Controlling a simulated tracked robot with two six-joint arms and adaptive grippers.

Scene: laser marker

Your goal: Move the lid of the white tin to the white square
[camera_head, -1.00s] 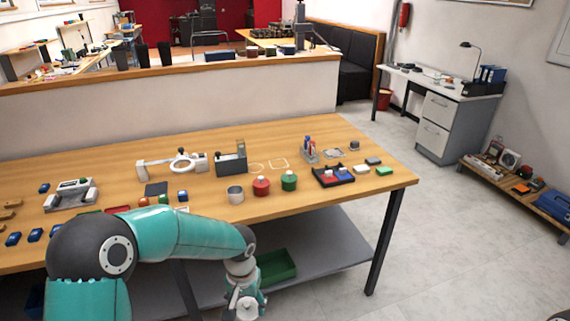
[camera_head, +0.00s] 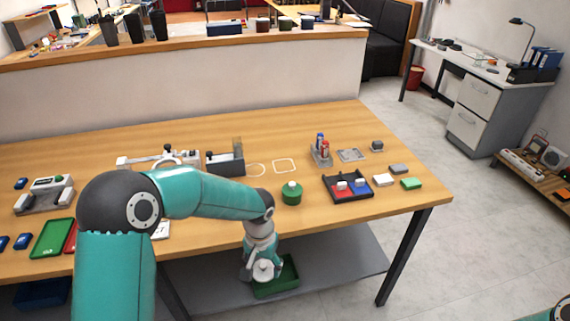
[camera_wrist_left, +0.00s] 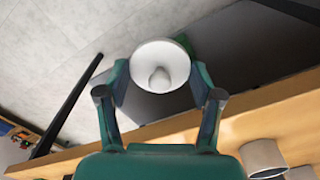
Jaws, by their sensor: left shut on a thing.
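My left gripper (camera_head: 263,268) is shut on the white lid (camera_wrist_left: 178,57), a round disc with a knob. In the left wrist view the lid sits between the two fingers (camera_wrist_left: 160,95). It is held in front of the table's front edge, lower than the tabletop in the head picture. The open white-grey tin (camera_wrist_left: 262,155) shows at the lower right of the wrist view; my arm hides it in the head view. The white square (camera_head: 285,159) is an outline on the tabletop, beyond my gripper and empty. My right gripper is out of view.
A green tin (camera_head: 291,195) stands near the table's front edge, right of my arm. A white ring outline (camera_head: 255,171) lies left of the square. A grey block device (camera_head: 226,162), a holder with bottles (camera_head: 321,153) and a dark tray (camera_head: 346,197) stand nearby.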

